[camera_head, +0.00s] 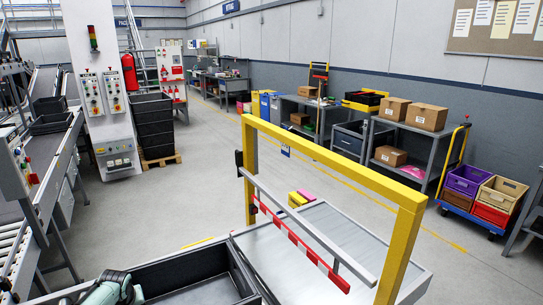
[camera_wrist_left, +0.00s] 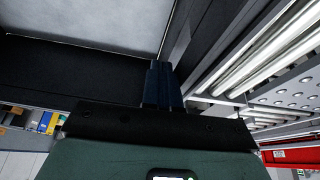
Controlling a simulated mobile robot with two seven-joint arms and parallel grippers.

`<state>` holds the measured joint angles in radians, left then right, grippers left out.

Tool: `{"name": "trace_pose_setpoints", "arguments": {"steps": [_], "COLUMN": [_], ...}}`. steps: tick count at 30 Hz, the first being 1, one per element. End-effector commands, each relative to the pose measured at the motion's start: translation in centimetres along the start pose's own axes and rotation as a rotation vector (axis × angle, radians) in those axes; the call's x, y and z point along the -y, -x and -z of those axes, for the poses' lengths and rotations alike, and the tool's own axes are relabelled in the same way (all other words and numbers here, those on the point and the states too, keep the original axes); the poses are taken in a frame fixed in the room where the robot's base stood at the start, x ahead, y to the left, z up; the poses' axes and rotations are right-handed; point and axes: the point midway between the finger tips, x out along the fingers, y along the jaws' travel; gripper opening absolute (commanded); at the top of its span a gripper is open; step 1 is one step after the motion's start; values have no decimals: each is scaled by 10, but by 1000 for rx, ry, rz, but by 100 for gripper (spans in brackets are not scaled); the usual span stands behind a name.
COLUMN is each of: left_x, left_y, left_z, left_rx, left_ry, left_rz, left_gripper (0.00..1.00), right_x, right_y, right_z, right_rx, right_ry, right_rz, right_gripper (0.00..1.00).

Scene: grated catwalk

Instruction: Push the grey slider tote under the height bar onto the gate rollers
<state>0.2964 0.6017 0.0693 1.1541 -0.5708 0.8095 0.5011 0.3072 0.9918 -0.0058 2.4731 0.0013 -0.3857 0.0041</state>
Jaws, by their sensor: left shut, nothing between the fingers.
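The dark grey tote (camera_head: 195,262) is cut off at the bottom of the head view, its open inside partly showing. The yellow gate frame (camera_head: 330,165) stands to its right, with a red-and-white striped height bar (camera_head: 300,242) hanging across it. A smooth grey bed (camera_head: 335,222) lies under and beyond the bar. In the left wrist view, my left gripper (camera_wrist_left: 162,66) has its dark blue fingers together with nothing between them. Its tips are at a dark wall (camera_wrist_left: 70,65); contact cannot be told. The head view shows only part of my left arm. My right gripper is out of view.
Metal rollers (camera_wrist_left: 265,75) run along the right of the left wrist view. A yellow and a pink block (camera_head: 302,197) show at the bed's far edge. A conveyor (camera_head: 40,200) stands at left. Shelves with boxes (camera_head: 426,117) line the wall. Open floor lies between.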

Motion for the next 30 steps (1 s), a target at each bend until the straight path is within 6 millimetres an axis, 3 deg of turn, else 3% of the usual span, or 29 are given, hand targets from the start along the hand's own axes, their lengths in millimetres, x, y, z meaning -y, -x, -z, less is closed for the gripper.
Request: {"name": "trace_pose_setpoints", "arguments": {"steps": [30], "left_x": [94], "left_y": [1], "left_z": [0], "left_rx": [-1], "left_ry": [1], "left_rz": [2], "left_gripper": [0], "right_x": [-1], "right_y": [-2], "right_z": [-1], "right_rx": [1], "right_ry": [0], "right_rz": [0], "right_gripper": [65]}}
